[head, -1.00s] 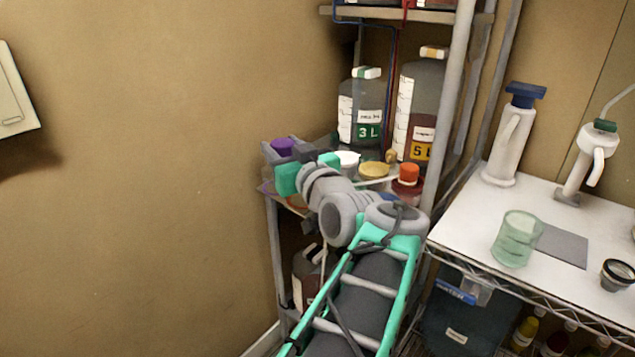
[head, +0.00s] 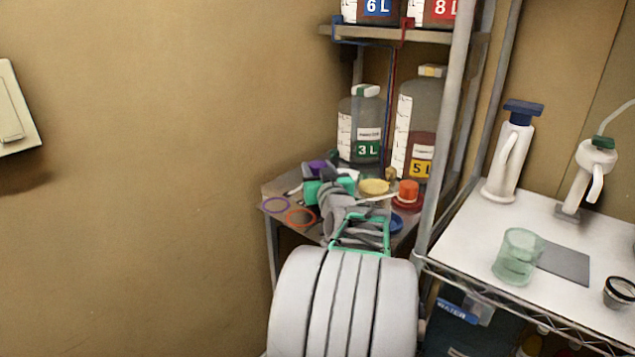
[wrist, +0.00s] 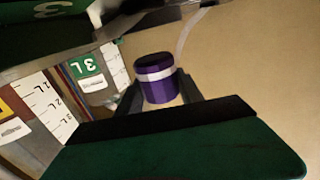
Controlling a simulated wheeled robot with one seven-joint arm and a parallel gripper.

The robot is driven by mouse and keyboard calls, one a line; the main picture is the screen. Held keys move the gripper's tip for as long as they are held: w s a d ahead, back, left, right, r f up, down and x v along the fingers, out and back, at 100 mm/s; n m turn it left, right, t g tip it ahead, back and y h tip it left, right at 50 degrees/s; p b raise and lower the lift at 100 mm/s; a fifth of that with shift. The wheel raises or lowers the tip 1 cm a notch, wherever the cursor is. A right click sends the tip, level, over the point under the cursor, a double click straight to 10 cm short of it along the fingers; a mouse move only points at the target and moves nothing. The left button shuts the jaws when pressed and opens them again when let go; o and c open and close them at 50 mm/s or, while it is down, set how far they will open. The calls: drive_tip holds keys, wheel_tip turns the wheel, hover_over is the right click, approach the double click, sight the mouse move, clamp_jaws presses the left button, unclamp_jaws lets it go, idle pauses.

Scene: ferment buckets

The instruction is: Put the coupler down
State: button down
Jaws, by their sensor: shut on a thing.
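The coupler, a purple cylinder with a white band, shows between my fingers in the wrist view (wrist: 155,78). In the head view only its purple top (head: 317,167) shows beyond my gripper (head: 322,178). My gripper is shut on the coupler, and its fingers also show in the wrist view (wrist: 160,98). The coupler is over the back of the small metal shelf (head: 283,186). I cannot tell whether it touches the shelf. My gripper hides the coupler's lower part.
A purple ring (head: 276,205) and an orange ring (head: 300,218) lie at the shelf's left. A yellow lid (head: 374,187), an orange-capped piece (head: 408,191) and a blue lid (head: 396,222) are on the right. The 3 L bottle (head: 361,125) and 5 L bottle (head: 418,120) stand behind.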

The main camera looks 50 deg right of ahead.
drive_tip(key=shift+w+d+f, duration=0.15)
drive_tip(key=shift+f, duration=0.8)
drive_tip(key=shift+w+d+f, duration=0.1)
drive_tip(key=shift+f, duration=0.8)
drive_tip(key=shift+f+b, duration=0.15)
drive_tip(key=shift+b, duration=0.25)
drive_tip(key=c, duration=0.8)
unclamp_jaws()
drive_tip(key=shift+o, duration=0.2)
drive_tip(key=shift+s+a+r, duration=0.1)
drive_tip(key=shift+s+r, duration=0.05)
drive_tip(key=shift+r, duration=0.05)
drive_tip(key=v, duration=1.1)
drive_tip(key=shift+s+a, duration=0.2)
drive_tip(key=shift+s, duration=0.1)
